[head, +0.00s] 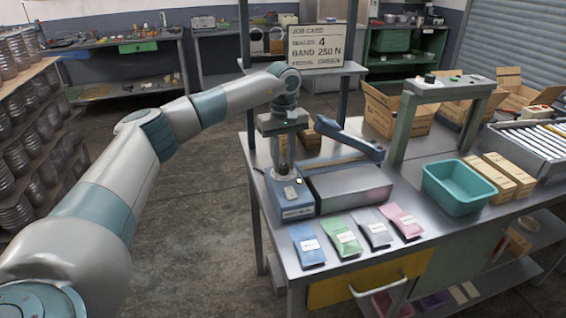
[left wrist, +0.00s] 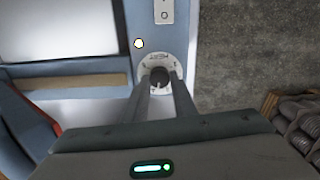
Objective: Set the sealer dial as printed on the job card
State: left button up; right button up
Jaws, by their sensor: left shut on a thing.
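The job card (head: 316,46) stands upright behind the bench and reads "JOB CARD, SEALER 4, BAND 250 N", with a smaller last line that is hard to read. The blue sealer (head: 345,188) sits at the bench's left end with its lever arm raised. My left gripper (head: 285,172) points down over the sealer's left end. In the left wrist view, the left gripper (left wrist: 159,84) is shut on the dark dial knob (left wrist: 159,75), which sits on a pale round scale. The scale's marks are too small to read. My right gripper is not in view.
Blue, green, grey and pink pouches (head: 368,230) lie along the bench's front edge. A teal bin (head: 459,190) and cartons (head: 508,174) stand to the right. A green-grey frame (head: 403,125) rises behind them. Shelves of coils (head: 30,130) stand at the far left.

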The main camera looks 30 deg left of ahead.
pick_arm(q)
jog(key=shift+w+r+m, duration=0.1)
jog(key=shift+r+m, duration=0.1)
jog(key=shift+m, duration=0.7)
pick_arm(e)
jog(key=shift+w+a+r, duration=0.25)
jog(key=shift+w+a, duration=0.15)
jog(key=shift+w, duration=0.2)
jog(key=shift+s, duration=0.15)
pick_arm(q)
jog(key=o, duration=1)
jog(key=shift+o, duration=0.2)
jog(key=shift+f, duration=0.1)
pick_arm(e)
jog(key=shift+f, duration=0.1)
